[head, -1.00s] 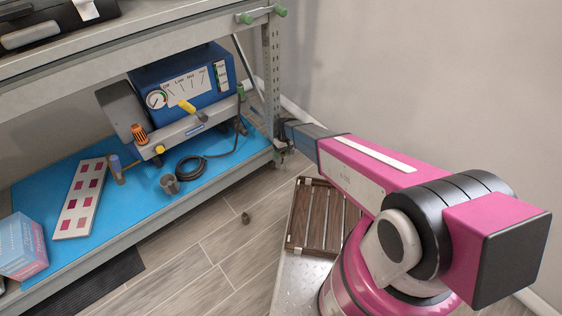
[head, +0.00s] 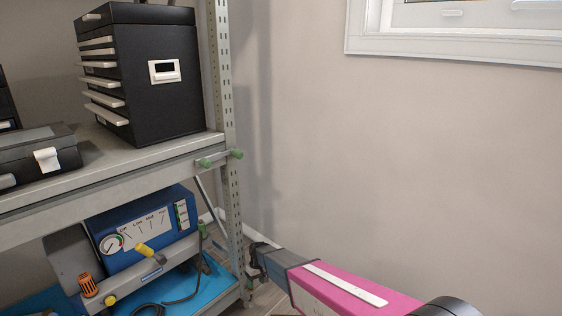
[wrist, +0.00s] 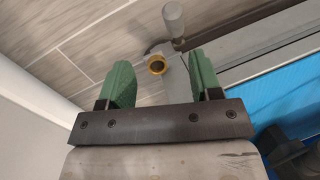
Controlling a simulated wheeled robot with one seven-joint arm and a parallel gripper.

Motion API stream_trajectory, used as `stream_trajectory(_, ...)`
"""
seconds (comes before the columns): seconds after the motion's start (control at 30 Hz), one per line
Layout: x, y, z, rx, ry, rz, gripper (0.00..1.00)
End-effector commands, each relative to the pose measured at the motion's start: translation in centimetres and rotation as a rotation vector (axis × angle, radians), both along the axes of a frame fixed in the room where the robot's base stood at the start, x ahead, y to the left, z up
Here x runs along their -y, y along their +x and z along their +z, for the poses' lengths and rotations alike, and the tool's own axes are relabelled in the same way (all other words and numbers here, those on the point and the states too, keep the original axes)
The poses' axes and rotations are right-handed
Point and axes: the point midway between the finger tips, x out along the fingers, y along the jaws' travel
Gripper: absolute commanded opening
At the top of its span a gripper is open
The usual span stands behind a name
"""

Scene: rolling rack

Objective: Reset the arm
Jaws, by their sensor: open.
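My pink arm (head: 350,291) reaches from the lower right of the head view toward the rack's right post. My gripper (wrist: 160,75) shows in the wrist view with its two green fingers apart. Nothing is held between them. In the head view the gripper's end (head: 256,262) is small and dark, close to the post, and its fingers cannot be made out.
The rack's perforated post (head: 225,110) stands just left of my gripper. A black drawer cabinet (head: 150,85) and a black case (head: 35,155) sit on the upper shelf. A blue machine (head: 145,235) stands below on a blue mat (head: 215,285). Bare wall (head: 400,160) fills the right.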

Motion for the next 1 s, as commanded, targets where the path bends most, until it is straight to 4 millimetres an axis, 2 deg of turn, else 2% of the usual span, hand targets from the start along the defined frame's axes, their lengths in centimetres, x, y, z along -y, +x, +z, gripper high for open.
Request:
stream_trajectory(0.03, 2.3, -0.7, 2.4, 0.011, -0.005, -0.031, 0.58)
stream_trajectory(0.1, 5.5, -1.2, 5.5, 0.027, -0.016, -0.086, 0.58)
stream_trajectory(0.27, 13.2, -3.0, 12.6, 0.067, -0.043, -0.224, 0.58)
stream_trajectory(0.37, 17.8, -4.8, 16.9, 0.093, -0.064, -0.314, 0.58)
stream_trajectory(0.5, 24.1, -8.2, 22.4, 0.127, -0.092, -0.444, 0.58)
stream_trajectory(0.6, 27.8, -10.7, 25.8, 0.149, -0.111, -0.529, 0.58)
stream_trajectory(0.7, 30.4, -12.8, 28.2, 0.168, -0.127, -0.596, 0.58)
stream_trajectory(0.8, 32.1, -14.1, 29.6, 0.179, -0.138, -0.640, 0.58)
stream_trajectory(1.0, 33.0, -14.7, 30.3, 0.185, -0.145, -0.668, 0.58)
